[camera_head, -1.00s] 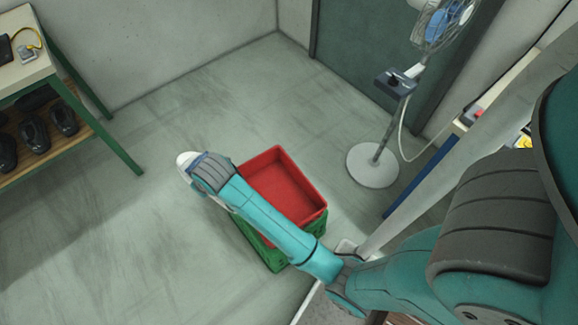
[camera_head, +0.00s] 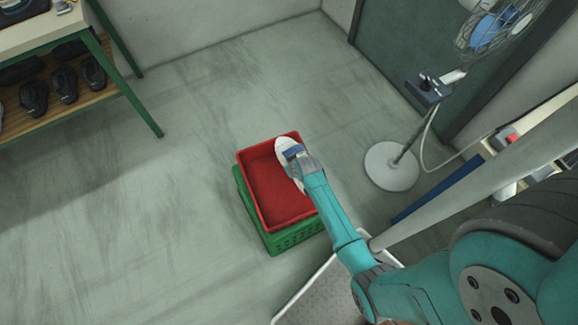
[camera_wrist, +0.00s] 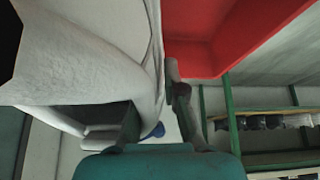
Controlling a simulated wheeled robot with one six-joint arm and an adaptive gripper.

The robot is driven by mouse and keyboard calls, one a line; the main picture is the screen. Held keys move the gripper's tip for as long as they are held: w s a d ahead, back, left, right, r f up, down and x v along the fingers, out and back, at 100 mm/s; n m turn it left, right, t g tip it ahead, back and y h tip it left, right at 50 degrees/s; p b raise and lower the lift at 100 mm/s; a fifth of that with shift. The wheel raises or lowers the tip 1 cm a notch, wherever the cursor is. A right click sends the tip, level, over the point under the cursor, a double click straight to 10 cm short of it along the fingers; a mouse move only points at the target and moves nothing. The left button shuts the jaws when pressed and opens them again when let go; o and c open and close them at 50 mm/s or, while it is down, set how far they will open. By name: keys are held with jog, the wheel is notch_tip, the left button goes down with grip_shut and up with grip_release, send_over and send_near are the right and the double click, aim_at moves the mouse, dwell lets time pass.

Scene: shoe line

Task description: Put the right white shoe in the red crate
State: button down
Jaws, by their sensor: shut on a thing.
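A white shoe (camera_head: 284,147) is in my gripper (camera_head: 295,154), over the far right part of the red crate (camera_head: 246,183) in the head view. The crate is open, looks empty and sits on a green crate. In the wrist view the shoe (camera_wrist: 85,55) fills the left side, close to the camera, and my gripper (camera_wrist: 160,108) is shut on its edge. The red crate wall (camera_wrist: 225,35) shows to the right of the shoe. I cannot tell whether the shoe touches the crate, nor whether it is a right shoe. My arm hides part of the crate's right side.
The green crate (camera_head: 296,236) stands on the floor. A fan on a white round base (camera_head: 391,166) stands to the right. A green-framed shelf (camera_head: 130,92) with dark shoes is at the far left. The floor (camera_head: 185,215) left of the crates is clear.

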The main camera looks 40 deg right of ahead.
aim_at(297, 183)
jog(key=shift+w+f, duration=0.1)
jog(key=shift+f, duration=6.8)
jog(key=c, duration=1.2)
grip_release()
jog(key=shift+v, duration=6.05)
